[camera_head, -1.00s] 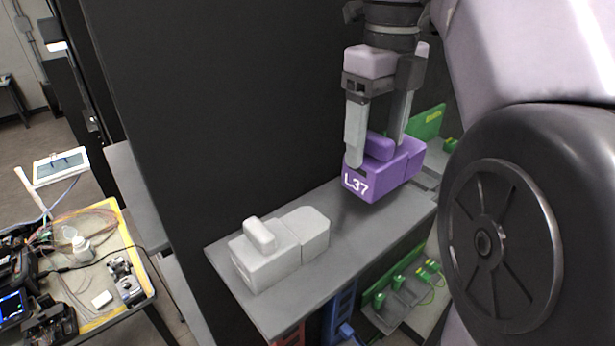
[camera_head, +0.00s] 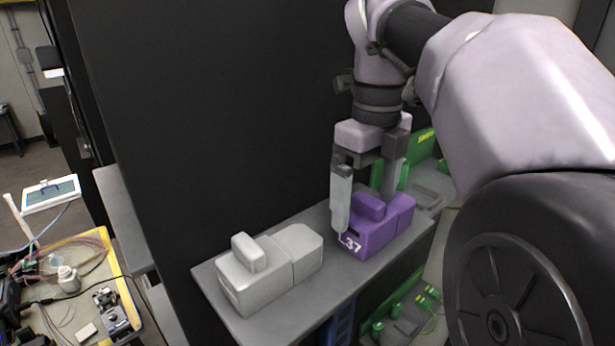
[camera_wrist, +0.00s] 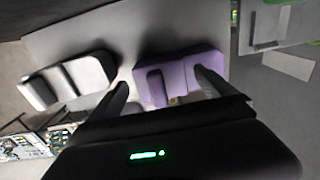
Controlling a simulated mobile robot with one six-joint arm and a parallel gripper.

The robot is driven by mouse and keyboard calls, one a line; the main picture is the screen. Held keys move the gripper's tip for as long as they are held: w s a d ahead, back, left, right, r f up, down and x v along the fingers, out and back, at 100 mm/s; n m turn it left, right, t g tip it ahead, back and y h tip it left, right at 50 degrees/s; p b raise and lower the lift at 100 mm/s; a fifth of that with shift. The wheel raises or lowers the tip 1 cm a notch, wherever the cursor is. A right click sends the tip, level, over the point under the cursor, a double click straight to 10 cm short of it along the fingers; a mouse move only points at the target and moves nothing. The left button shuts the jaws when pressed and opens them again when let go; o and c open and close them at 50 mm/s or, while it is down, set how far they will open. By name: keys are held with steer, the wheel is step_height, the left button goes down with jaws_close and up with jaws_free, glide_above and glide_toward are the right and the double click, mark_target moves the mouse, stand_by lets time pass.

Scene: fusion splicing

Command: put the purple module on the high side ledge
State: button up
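The purple module (camera_head: 385,232), a block with a raised handle and white lettering, sits upright on the grey ledge (camera_head: 335,280) beside the tall black panel. My gripper (camera_head: 366,208) is directly above it with its fingers lowered to either side of the handle. In the wrist view my gripper (camera_wrist: 160,88) is open, with gaps between each finger and the handle of the purple module (camera_wrist: 178,75). The far finger's tip is hidden behind the module in the head view.
A similar white module (camera_head: 268,268) stands on the ledge to the left, apart from the purple one. The black panel (camera_head: 200,110) rises behind the ledge. Green parts (camera_head: 405,310) lie below. A cluttered yellow-edged table (camera_head: 130,290) is at lower left.

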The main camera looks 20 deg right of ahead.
steer(key=shift+s, duration=0.1)
steer(key=shift+r, duration=0.2)
step_height(320, 180, up, 12)
steer(key=p, duration=0.6)
